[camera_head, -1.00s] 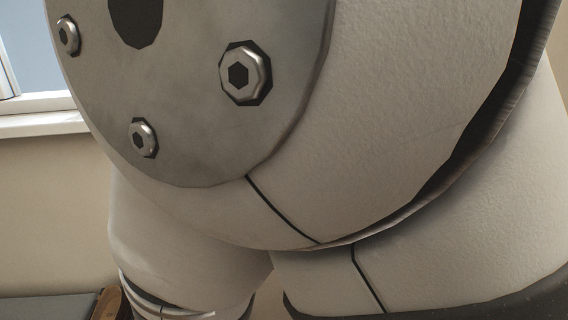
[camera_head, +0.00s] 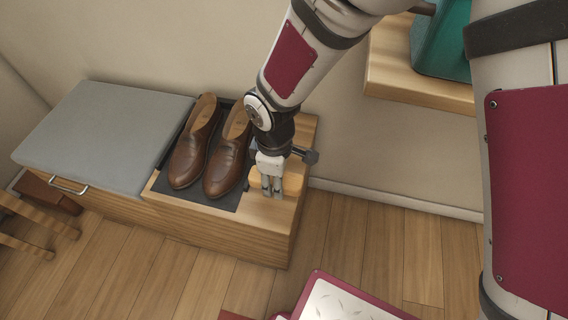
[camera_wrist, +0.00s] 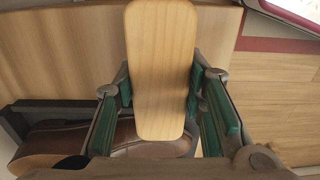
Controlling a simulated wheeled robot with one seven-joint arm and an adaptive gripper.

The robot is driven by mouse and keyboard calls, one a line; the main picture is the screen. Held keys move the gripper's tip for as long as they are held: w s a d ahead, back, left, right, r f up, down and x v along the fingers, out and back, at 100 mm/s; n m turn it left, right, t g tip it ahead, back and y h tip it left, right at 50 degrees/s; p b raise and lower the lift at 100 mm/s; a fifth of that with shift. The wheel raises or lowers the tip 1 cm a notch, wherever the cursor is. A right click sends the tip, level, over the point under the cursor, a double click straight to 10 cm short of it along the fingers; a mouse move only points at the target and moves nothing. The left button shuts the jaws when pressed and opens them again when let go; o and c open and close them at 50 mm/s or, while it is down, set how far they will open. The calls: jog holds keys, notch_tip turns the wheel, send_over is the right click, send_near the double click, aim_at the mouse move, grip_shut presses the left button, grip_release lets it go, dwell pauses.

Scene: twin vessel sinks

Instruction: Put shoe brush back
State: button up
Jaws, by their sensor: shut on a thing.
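The shoe brush shows in the wrist view as a pale wooden block with rounded ends (camera_wrist: 160,60), held between green finger pads. In the head view the brush (camera_head: 293,184) is a light orange wooden piece at the right end of the wooden bench (camera_head: 262,214). My gripper (camera_head: 272,190) points down there and is shut on the brush. I cannot tell whether the brush touches the bench top. Its bristles are hidden. A pair of brown leather shoes (camera_head: 226,168) stands on a dark mat (camera_head: 232,199) just left of my gripper.
A grey cushion (camera_head: 100,130) covers the bench's left part. A wooden shelf (camera_head: 420,86) with a teal object (camera_head: 440,45) is on the wall at upper right. A red-edged white board (camera_head: 335,303) is at the bottom. Wooden floor (camera_head: 370,240) is clear between.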

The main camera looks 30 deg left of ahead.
jog(key=shift+w+a+f, duration=0.15)
jog(key=shift+w+f, duration=0.1)
jog(key=shift+f, duration=0.15)
jog(key=shift+f+b, duration=1.05)
jog(key=shift+f, duration=0.35)
jog(key=shift+f, duration=0.15)
jog(key=o, duration=1)
notch_tip(320, 180, up, 12)
jog(key=p, duration=0.4)
jog(key=shift+r+p, duration=0.2)
jog(key=shift+p, duration=0.2)
